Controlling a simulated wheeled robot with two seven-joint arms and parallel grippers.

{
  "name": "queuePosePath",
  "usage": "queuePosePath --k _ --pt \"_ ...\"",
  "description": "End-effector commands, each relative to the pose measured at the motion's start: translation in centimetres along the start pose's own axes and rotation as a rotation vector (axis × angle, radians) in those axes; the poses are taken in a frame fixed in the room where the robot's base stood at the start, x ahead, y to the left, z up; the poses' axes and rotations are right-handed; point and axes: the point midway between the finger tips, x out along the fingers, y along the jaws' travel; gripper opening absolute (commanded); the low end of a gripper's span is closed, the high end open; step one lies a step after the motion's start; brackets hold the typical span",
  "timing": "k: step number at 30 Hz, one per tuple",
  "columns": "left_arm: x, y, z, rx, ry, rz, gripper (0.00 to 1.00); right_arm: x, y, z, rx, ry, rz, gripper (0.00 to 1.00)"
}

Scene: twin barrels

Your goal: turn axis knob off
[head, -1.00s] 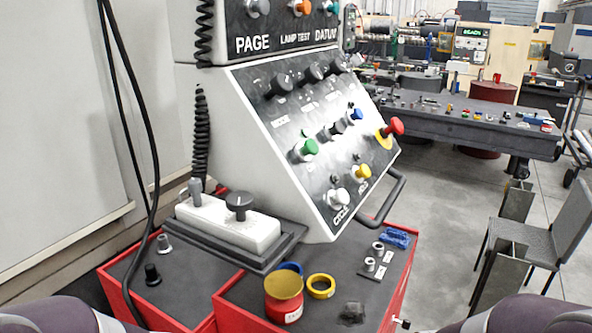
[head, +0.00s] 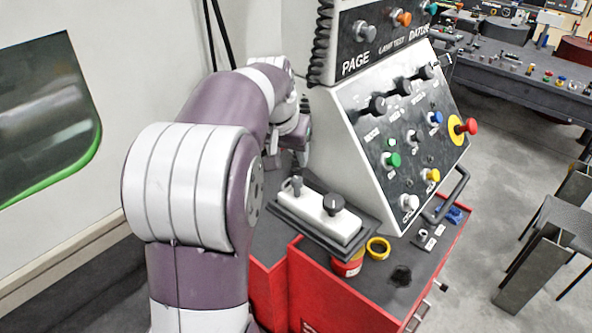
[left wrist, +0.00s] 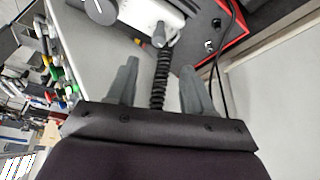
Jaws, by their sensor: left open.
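A white pendant box (head: 315,217) lies on a dark tray and carries a black round knob (head: 334,204) and a grey post (head: 297,186). The knob also shows at the top of the left wrist view (left wrist: 99,10). Three black knobs, one of them here (head: 377,105), sit in a row on the sloped panel. No label clearly reading "axis" is legible, so I cannot tell which knob it is. My left gripper (left wrist: 160,68) is open, beyond the post end of the box, with the coiled cord showing between its fingers. My right gripper is out of view.
The red cabinet (head: 340,300) bears a yellow ring (head: 378,248) and a red can (head: 347,267), partly hidden by the tray. A red mushroom button (head: 471,126) and a handle rail (head: 452,196) stick out at the panel's right.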

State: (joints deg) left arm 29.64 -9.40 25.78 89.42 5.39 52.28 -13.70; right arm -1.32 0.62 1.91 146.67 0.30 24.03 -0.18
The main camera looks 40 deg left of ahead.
Motion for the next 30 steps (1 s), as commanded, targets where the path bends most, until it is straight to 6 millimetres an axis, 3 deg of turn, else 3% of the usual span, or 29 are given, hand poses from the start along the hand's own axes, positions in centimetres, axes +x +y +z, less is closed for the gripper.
queuePosePath --k 6,12,17,23,26,28,30 --pt "5.2 0.1 -0.1 0.001 -0.007 0.002 0.51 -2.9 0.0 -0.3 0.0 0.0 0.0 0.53" --pt "9.1 0.1 -0.1 0.002 -0.003 0.001 0.51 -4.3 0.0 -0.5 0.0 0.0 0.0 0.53" --pt "10.4 0.1 0.0 0.002 0.0 0.001 0.51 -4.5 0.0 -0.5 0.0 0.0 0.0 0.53" --pt "10.5 0.1 0.0 0.002 0.001 0.001 0.51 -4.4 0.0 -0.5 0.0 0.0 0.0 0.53" --pt "10.5 0.1 0.0 0.002 0.001 0.001 0.25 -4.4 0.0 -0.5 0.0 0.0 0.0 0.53" --pt "10.5 0.1 0.0 0.002 0.001 0.001 0.03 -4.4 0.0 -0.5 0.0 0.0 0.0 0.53" --pt "10.5 0.1 0.0 0.002 0.001 0.001 0.0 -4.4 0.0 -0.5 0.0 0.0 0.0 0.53"
